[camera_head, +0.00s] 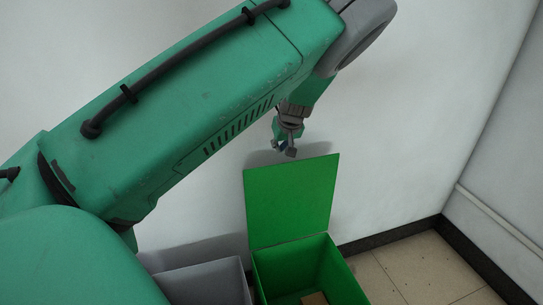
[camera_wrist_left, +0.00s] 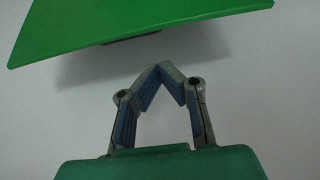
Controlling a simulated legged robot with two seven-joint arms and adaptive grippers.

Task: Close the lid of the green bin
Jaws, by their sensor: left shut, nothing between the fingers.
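The green bin (camera_head: 338,277) stands on the floor at the bottom middle of the head view. Its green lid (camera_head: 292,200) is open and stands upright, leaning near the wall behind the bin. A brown block (camera_head: 314,299) shows inside the bin at the picture's bottom edge. My left gripper (camera_head: 289,152) is just above the lid's top edge, near the wall. In the left wrist view its fingertips (camera_wrist_left: 159,68) meet, with nothing between them. The lid's edge (camera_wrist_left: 140,25) crosses the top of that view, apart from the fingers in the picture. My right gripper is not in view.
A grey bin (camera_head: 205,282) stands left of the green bin, partly hidden by my left arm. The white wall (camera_head: 430,110) is close behind the lid. Tiled floor (camera_head: 415,265) to the right of the bin is clear.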

